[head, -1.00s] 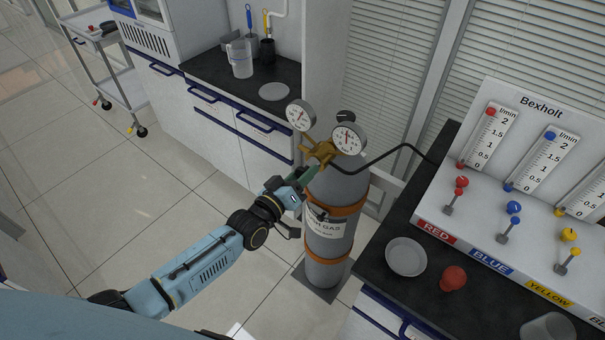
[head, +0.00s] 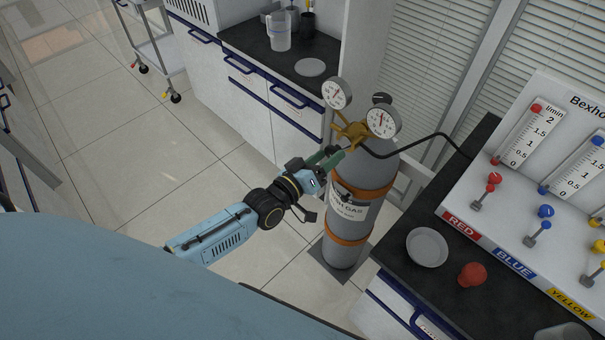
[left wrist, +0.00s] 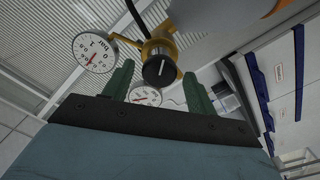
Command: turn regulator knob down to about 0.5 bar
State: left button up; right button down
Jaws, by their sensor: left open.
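The brass regulator (head: 352,131) sits on the grey gas cylinder (head: 372,160), with two round white gauges, one at left (head: 337,93) and one at right (head: 383,121). In the left wrist view the regulator's black knob (left wrist: 160,71) faces me, with a white mark line on its face. A bar gauge (left wrist: 95,50) shows beside it; its needle is too small to read surely. My left gripper (head: 330,160) is open, its green fingers close to the regulator. In the wrist view the knob lies ahead, between the finger directions; I see no grip on it. My right gripper is not in view.
A black hose (head: 425,140) runs from the regulator to the Bexholt flow panel (head: 515,175) at right. A white dish (head: 427,248) and a red object (head: 472,274) lie on the dark counter there. Another counter (head: 262,52) stands behind.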

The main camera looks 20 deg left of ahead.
pick_arm(q)
jog(key=v, duration=1.1)
jog(key=s+a+f+m+g+y+b, duration=0.1)
jog(key=s+a+f+g, duration=0.15)
jog(key=f, duration=0.65)
jog(key=s+a+f+m+g+y+b, duration=0.15)
jog(key=s+f, duration=0.25)
jog(key=f, duration=0.6)
jog(key=s+a+f+g+y+b, duration=0.1)
jog(key=s+f+g+y+b, duration=0.15)
jog(key=f, duration=0.65)
jog(key=s+f+m+g+b, duration=0.1)
jog(key=s+f+g, duration=0.3)
jog(key=s+f, duration=0.5)
jog(key=s+f+m+g+y+b, duration=0.1)
jog(key=s+f+g, duration=0.4)
jog(key=s+f, duration=0.5)
jog(key=s+m, duration=0.1)
jog(key=s, duration=0.8)
jog(key=shift+d+f+m+b, duration=0.2)
jog(key=shift+d+m+b, duration=0.1)
jog(key=shift+m, duration=0.05)
jog(key=shift+g, duration=0.25)
jog(key=shift+c, duration=0.4)
